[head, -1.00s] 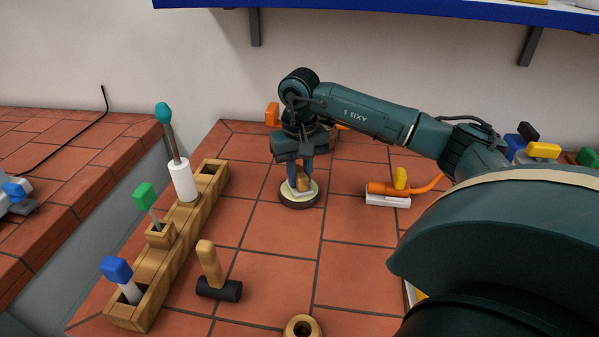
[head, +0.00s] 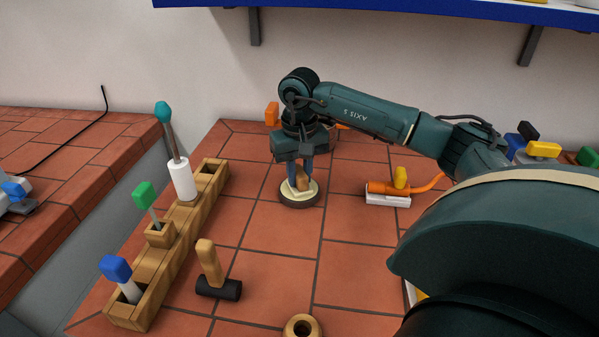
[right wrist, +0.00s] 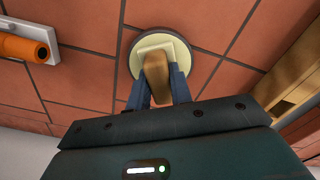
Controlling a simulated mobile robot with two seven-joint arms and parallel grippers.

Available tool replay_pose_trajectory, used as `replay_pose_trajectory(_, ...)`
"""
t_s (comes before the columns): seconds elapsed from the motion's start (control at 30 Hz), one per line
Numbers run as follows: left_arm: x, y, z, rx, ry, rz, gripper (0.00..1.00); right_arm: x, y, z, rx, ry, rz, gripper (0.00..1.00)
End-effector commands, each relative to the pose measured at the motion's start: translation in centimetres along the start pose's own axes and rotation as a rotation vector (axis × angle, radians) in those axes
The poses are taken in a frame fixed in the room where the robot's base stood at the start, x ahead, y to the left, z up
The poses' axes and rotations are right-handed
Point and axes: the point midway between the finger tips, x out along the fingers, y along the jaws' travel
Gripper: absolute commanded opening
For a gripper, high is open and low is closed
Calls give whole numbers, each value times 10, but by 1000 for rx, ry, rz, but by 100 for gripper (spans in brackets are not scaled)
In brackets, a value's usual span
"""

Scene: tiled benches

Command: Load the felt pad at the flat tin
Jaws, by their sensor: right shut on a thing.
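The flat tin (head: 287,201) is a low round tin with a dark grey rim and a pale cream inside, standing on the red tiles. It also shows in the right wrist view (right wrist: 205,68). The felt pad (right wrist: 143,48) has a square cream pad and a wooden handle. My right gripper (head: 300,179) points down over the tin, its blue fingers shut on the handle (right wrist: 157,75). The pad lies over the cream inside and appears to touch it. The handle leans a little in the head view. My left gripper is out of view.
A wooden rack (head: 152,262) with several upright tools stands at the left. A mallet (head: 218,287) and a wooden ring (head: 302,327) are in front. An orange tool (head: 382,188) on a white block is right of the tin. Tiles around the tin are clear.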

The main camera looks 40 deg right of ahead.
Motion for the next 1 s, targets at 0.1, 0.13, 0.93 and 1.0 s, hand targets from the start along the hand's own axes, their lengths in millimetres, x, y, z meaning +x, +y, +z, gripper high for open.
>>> replay_pose_trajectory(0.1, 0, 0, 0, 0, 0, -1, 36, 2, 0, 1, -1, -4, 2, 0)
replay_pose_trajectory(0.13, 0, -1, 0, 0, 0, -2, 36, 2, 0, 1, -1, -4, 2, 0)
replay_pose_trajectory(0.93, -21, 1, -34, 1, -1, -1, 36, -57, 0, 0, 0, -1, 0, 0)
replay_pose_trajectory(1.0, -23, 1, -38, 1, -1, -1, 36, -62, 0, 0, 0, 0, 0, 0)
